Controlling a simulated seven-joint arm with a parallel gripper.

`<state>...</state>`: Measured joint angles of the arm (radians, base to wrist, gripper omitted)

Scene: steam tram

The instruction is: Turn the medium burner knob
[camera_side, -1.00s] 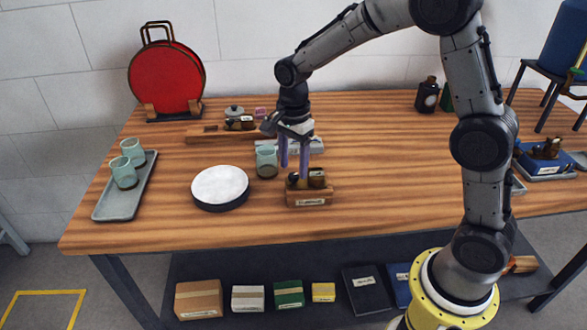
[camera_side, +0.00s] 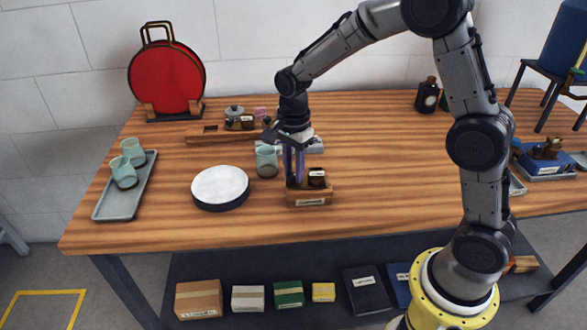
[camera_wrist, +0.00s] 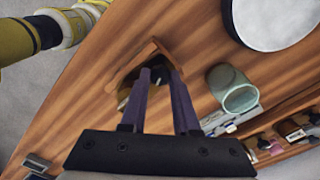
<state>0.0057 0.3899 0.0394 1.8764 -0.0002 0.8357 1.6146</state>
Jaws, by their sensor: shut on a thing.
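My gripper (camera_side: 294,184) points down at the left part of a small labelled wooden holder (camera_side: 310,202) near the table's front edge. Its purple fingers are closed on a small dark piece there, which they mostly hide. I cannot tell whether that piece is the medium burner knob. A brown jar-like piece (camera_side: 317,177) with a pale label stands in the holder, right of the fingers. In the wrist view the fingers (camera_wrist: 160,75) reach into the holder (camera_wrist: 152,50), close together. No marked burner or knob setting is readable.
A green cup (camera_side: 267,162) stands just left of the fingers, and a white-topped round dish (camera_side: 220,185) is farther left. A grey tray (camera_side: 122,205) with two cups is at far left. A wooden rack (camera_side: 205,138) lies behind.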

